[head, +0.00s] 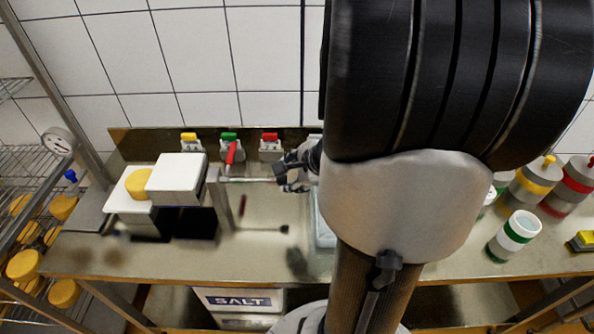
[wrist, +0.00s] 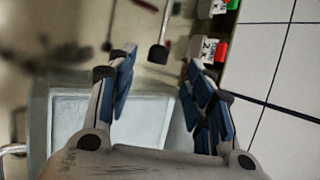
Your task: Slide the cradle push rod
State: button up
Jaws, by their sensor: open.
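The push rod (head: 250,180) is a thin grey bar running level from an upright metal bracket (head: 216,188) toward my gripper (head: 297,170). Its dark knob end shows in the wrist view (wrist: 158,53), between and just ahead of the fingertips of my gripper (wrist: 160,68). The gripper is open, with a visible gap on both sides of the knob. In the head view, my arm hides part of the gripper. Left of the bracket are a white block (head: 178,172), a yellow cheese (head: 139,184) and a lower white platform (head: 124,206).
A red handle (head: 231,154) stands close behind the rod. A pale tray (wrist: 62,118) lies below my gripper. Cups with coloured bands (head: 513,236) stand at the right. A cheese rack (head: 30,215) is at the left.

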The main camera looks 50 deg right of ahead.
jog(key=shift+v, duration=1.35)
